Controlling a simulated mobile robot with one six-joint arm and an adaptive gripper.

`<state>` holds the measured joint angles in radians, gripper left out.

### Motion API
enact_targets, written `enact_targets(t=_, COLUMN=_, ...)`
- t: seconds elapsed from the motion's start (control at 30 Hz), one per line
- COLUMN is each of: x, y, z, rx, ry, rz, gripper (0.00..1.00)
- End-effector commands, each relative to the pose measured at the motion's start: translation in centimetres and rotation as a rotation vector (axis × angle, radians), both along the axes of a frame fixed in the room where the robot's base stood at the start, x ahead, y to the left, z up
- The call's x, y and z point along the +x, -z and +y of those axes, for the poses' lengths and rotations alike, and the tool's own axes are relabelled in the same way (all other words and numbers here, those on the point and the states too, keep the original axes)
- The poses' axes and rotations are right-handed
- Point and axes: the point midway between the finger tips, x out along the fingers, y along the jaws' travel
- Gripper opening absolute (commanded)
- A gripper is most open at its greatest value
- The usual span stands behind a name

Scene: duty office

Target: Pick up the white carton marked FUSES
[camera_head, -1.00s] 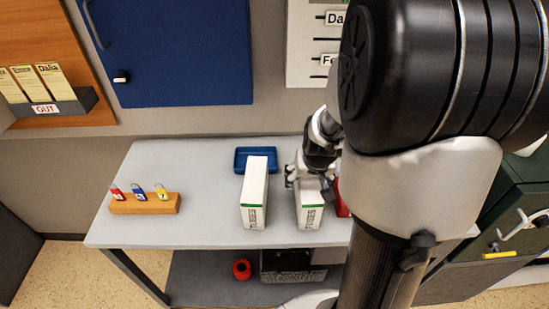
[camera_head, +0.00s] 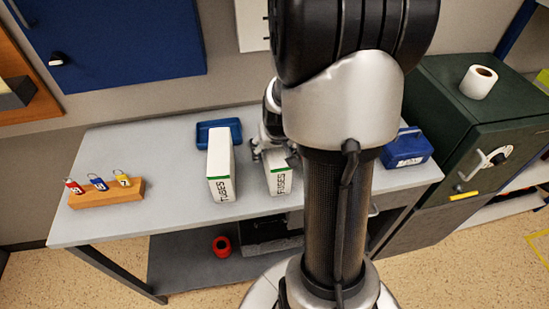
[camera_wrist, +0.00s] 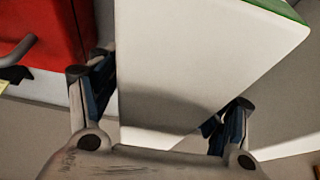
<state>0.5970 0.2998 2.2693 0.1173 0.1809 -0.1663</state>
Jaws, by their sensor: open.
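The white carton marked FUSES (camera_head: 279,182), with a green stripe, stands on the grey table. In the wrist view the white carton (camera_wrist: 195,50) fills the middle, its near part between the fingers. My gripper (camera_head: 268,150) is at the carton's back end in the head view, partly hidden by my arm. In the wrist view my open gripper (camera_wrist: 160,95) has one finger on each side of the carton. I cannot tell whether either finger touches it.
A white carton marked TUBES (camera_head: 221,168) stands close on the left, before a blue tray (camera_head: 203,131). A wooden block (camera_head: 100,197) holds padlocks. A blue box (camera_head: 405,150) stands at right.

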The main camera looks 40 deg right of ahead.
Motion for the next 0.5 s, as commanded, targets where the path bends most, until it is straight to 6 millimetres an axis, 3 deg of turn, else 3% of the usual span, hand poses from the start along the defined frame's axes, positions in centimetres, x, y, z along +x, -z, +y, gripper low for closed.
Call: enact_targets(t=0.5, x=-0.02, y=0.49, z=0.01, rx=0.000, ry=0.000, rz=0.000, gripper=0.72)
